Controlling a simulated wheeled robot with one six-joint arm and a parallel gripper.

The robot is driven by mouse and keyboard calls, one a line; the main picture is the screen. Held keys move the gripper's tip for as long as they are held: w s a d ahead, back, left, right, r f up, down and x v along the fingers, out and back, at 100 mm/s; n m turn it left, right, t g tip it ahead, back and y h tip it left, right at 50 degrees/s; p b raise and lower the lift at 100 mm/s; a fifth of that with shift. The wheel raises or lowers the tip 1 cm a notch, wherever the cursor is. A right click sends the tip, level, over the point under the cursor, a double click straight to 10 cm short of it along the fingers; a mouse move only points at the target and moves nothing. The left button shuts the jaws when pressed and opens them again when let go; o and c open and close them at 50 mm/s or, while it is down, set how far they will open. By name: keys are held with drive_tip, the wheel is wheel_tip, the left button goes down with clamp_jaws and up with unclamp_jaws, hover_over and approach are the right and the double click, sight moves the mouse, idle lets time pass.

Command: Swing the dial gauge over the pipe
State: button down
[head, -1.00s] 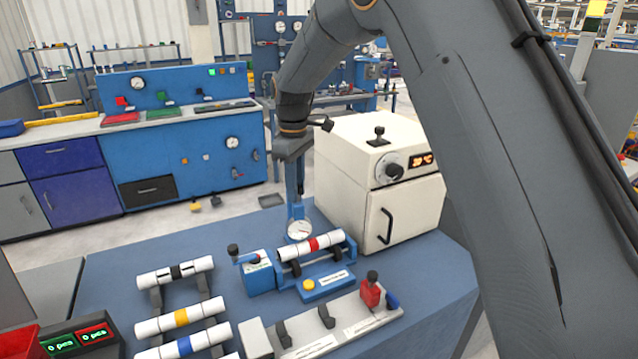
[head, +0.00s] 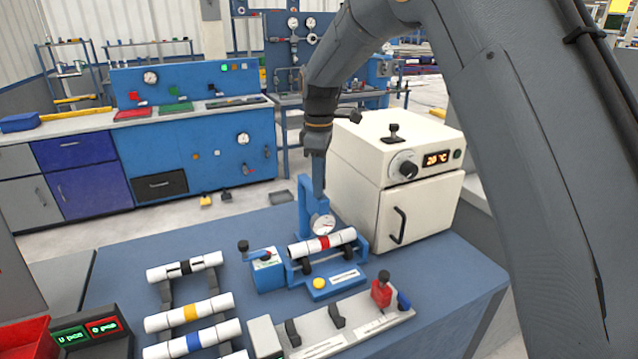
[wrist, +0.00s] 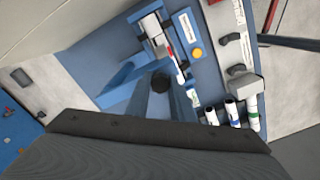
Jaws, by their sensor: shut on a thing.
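The dial gauge (head: 322,225), round and white-faced on a blue arm, shows just above and behind the middle of the pipe (head: 338,238) in the head view. I cannot tell whether it is directly over it. The pipe is white with a red band and lies on a blue roller stand (head: 361,262); it also shows in the wrist view (wrist: 158,36). My gripper (head: 318,190) points down at the top of the gauge's blue arm and is shut on it; the jaws' contact is hard to see. In the wrist view a dark knob (wrist: 160,83) shows near the blue arms.
A grey fixture (head: 345,322) with a red clamp is in front. A white oven (head: 390,175) stands close to the right of my gripper. The blue table (head: 130,255) is clear at back left.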

drive_tip(key=c, duration=1.5)
unclamp_jaws()
drive_tip(key=shift+c, duration=0.2)
drive_tip(key=shift+r, duration=0.15)
wheel_tip(320, 180, up, 8)
drive_tip(key=shift+f+b, duration=0.25)
drive_tip(key=shift+b, duration=1)
drive_tip(key=shift+d, duration=0.1)
